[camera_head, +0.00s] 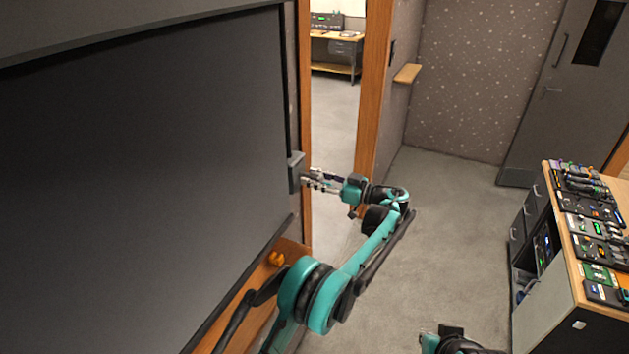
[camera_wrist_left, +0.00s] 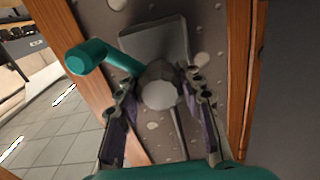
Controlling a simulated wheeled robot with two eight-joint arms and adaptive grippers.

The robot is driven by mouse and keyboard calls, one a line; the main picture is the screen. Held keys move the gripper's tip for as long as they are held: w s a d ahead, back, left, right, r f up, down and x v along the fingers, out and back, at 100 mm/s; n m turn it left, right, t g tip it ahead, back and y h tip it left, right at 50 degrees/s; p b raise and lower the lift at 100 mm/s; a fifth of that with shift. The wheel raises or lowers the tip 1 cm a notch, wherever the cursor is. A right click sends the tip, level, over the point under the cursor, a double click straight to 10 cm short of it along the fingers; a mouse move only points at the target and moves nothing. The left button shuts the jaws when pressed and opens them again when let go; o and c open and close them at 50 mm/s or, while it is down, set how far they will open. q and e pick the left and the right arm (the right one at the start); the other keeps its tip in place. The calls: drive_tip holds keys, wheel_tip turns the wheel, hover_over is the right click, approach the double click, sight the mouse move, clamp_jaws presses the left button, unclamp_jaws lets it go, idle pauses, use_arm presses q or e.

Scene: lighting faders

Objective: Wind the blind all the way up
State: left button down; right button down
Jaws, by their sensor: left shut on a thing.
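The dark grey blind (camera_head: 150,170) covers most of the left side in the head view. The winder's grey box (camera_head: 296,172) is fixed on the narrow wall strip right of the blind; it also shows in the left wrist view (camera_wrist_left: 155,42). The winder has a pale round hub (camera_wrist_left: 161,95) and a crank with a teal handle (camera_wrist_left: 88,57) pointing up-left in the wrist view. My left gripper (camera_head: 313,180) is at the winder, its fingers (camera_wrist_left: 160,88) shut around the hub. The teal handle is outside the fingers.
An orange-wood door frame (camera_head: 375,90) and open doorway stand right of the winder. A wooden desk (camera_head: 565,240) with several fader consoles is at the right. A small wooden shelf (camera_head: 407,73) juts from the wall. The carpet between is clear.

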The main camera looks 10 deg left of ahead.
use_arm(q)
drive_tip(key=n+b, duration=0.1)
drive_tip(key=n, duration=0.3)
drive_tip(key=shift+n, duration=0.6)
drive_tip(key=c, duration=1)
unclamp_jaws()
drive_tip(key=shift+o, duration=0.2)
drive_tip(key=shift+d, duration=0.1)
drive_tip(key=v, duration=1.2)
